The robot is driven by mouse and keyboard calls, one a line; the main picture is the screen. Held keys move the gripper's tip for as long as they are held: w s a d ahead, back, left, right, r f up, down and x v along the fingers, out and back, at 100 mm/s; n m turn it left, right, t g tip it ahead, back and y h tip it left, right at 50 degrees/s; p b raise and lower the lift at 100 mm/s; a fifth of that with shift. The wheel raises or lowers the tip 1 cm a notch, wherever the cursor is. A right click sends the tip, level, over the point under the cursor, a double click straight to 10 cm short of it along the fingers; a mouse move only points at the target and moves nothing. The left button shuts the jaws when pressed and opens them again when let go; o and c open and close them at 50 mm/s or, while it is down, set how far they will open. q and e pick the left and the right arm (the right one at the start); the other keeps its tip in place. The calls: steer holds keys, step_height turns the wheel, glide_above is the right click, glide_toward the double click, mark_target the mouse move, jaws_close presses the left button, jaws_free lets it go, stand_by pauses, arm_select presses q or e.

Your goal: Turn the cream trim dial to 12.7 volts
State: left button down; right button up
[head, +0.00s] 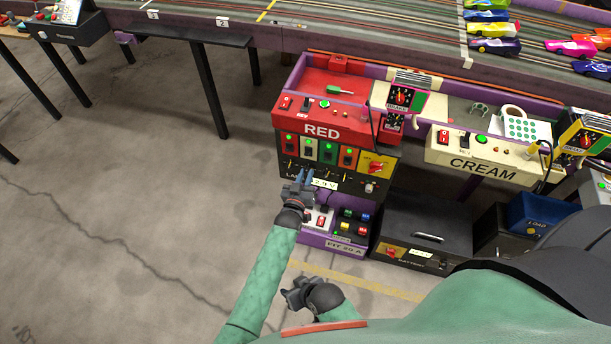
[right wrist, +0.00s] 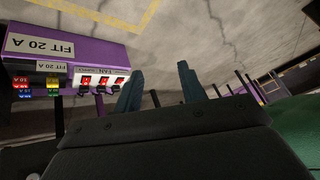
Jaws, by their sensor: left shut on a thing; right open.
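The black power panel (head: 338,171) stands under the red RED console. Its front has a row of switches, one on a cream plate (head: 309,149), and small dials below. A white readout (head: 325,184) shows what looks like 12.9 V. My left gripper (head: 304,175) is at the panel's lower left, below the cream plate. It is shut on what appears to be the cream trim dial, which its fingers mostly hide. My right gripper (head: 292,293) is low, open and empty, apart from the panel. Its spread fingers show in the right wrist view (right wrist: 158,88).
A purple fuse box (head: 335,230) marked FIT 20 A sits below the panel; it also shows in the right wrist view (right wrist: 75,45). A black battery case (head: 425,225) stands to its right. The CREAM console (head: 485,165) is farther right. Open floor lies to the left.

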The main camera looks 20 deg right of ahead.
arm_select(q)
steer(key=shift+f+n, duration=0.1)
steer(key=shift+n, duration=2.7)
arm_select(e)
steer(key=shift+f, duration=0.45)
steer(key=shift+s+f, duration=0.1)
steer(key=shift+f, duration=0.2)
arm_select(q)
steer(key=c, duration=1.3)
jaws_free()
arm_select(e)
steer(key=shift+r, duration=0.3)
arm_select(q)
steer(key=shift+s, duration=0.1)
